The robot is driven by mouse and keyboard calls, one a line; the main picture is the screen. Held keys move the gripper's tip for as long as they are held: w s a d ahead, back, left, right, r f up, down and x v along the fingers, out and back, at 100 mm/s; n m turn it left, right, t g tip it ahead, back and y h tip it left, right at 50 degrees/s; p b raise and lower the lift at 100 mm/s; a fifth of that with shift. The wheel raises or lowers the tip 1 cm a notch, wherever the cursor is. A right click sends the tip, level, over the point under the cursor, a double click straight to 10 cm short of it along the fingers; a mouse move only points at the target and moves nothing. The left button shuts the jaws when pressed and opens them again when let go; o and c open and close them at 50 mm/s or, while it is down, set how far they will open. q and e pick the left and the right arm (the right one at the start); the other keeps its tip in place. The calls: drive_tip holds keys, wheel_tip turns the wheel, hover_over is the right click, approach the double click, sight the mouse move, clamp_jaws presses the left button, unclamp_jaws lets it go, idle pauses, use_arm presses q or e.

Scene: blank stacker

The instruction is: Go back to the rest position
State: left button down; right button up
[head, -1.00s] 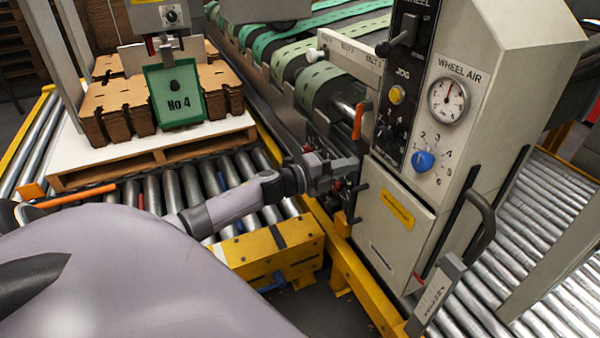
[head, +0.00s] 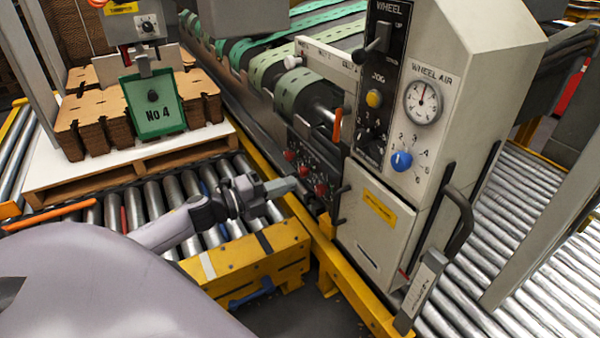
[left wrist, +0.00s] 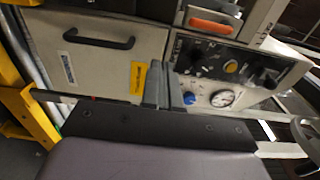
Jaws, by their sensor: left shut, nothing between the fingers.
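My left gripper (head: 283,187) is in the lower middle of the head view, above the rollers and the yellow frame. It is shut and empty, with its fingers pointing right toward the control cabinet (head: 378,222). A gap lies between the fingertips and the dark panel with red knobs (head: 305,172). In the left wrist view the closed fingers (left wrist: 163,85) show in front of the cabinet face. My right gripper is not in view.
A pallet (head: 130,168) with stacked cardboard blanks (head: 90,120) and a green No 4 sign (head: 154,104) stands at the left. A yellow beam (head: 245,262) lies just below my left gripper. Rollers (head: 480,250) run at the right.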

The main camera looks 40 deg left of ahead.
use_arm(q)
drive_tip(key=shift+s, duration=0.1)
drive_tip(key=s+d+f+n+g+y, duration=0.5)
drive_tip(key=s+d+f+n, duration=1)
drive_tip(key=s+d+n, duration=0.4)
wheel_tip(320, 180, up, 13)
drive_tip(key=n+g+p, duration=0.1)
drive_tip(key=p, duration=1.5)
drive_tip(key=shift+s+a+n, duration=0.25)
drive_tip(key=shift+s+n, duration=0.05)
drive_tip(key=shift+s, duration=0.1)
